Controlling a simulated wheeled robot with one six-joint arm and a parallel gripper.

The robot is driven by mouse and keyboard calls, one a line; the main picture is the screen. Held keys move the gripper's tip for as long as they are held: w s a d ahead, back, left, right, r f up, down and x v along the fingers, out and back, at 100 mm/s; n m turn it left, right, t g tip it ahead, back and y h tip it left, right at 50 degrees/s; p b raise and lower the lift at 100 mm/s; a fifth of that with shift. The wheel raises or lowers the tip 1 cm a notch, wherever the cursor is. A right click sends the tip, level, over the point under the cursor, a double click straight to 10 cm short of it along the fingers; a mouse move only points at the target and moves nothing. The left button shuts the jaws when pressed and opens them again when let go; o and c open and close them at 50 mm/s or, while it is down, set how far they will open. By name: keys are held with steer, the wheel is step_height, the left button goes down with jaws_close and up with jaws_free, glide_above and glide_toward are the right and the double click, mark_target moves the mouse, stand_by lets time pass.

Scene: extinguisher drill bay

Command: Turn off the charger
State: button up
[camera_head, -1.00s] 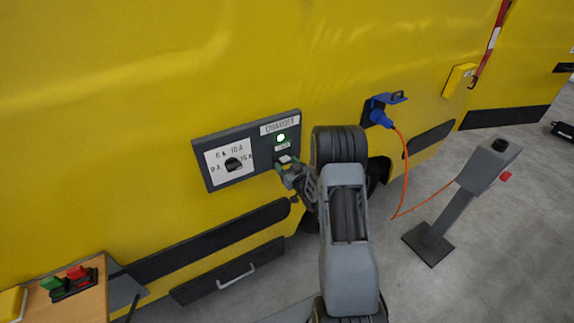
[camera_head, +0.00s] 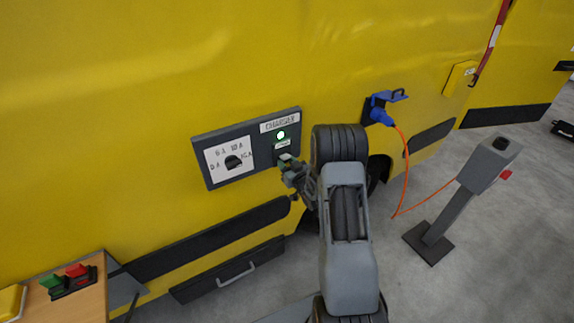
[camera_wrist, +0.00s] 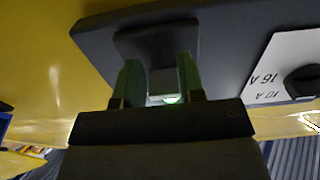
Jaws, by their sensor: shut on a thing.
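The charger panel (camera_head: 207,176) is a dark grey box on the yellow vehicle side, with a CHARGER label (camera_head: 279,124). A round lamp (camera_head: 280,135) under the label glows white with a green edge. My gripper (camera_head: 286,160) is at the panel's lower right, just below the lamp, and its fingers cover the switch there. In the wrist view, the two green fingers of my gripper (camera_wrist: 159,66) are shut on the charger switch, with a dark plate (camera_wrist: 157,42) behind them. A black dial (camera_head: 233,162) sits on the panel's white plate.
A blue plug (camera_head: 381,117) with an orange cable (camera_head: 405,180) is in a socket to the right. The cable runs to a grey post (camera_head: 432,228) on the floor. A wooden table (camera_head: 88,300) with red and green switches stands at lower left.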

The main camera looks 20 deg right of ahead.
steer(key=t+b, duration=0.1)
steer(key=b, duration=0.2)
steer(key=shift+w+f+b, duration=0.1)
steer(key=shift+f+b, duration=0.1)
steer(key=shift+b, duration=0.15)
steer(key=shift+r, duration=0.15)
steer(key=o, duration=0.9)
steer(key=shift+o, duration=0.2)
steer(key=s+d+f+b, duration=0.1)
steer(key=s+b, duration=0.2)
steer(key=s, duration=1)
steer(key=shift+s+d+f, duration=0.3)
steer(key=shift+s+d, duration=0.05)
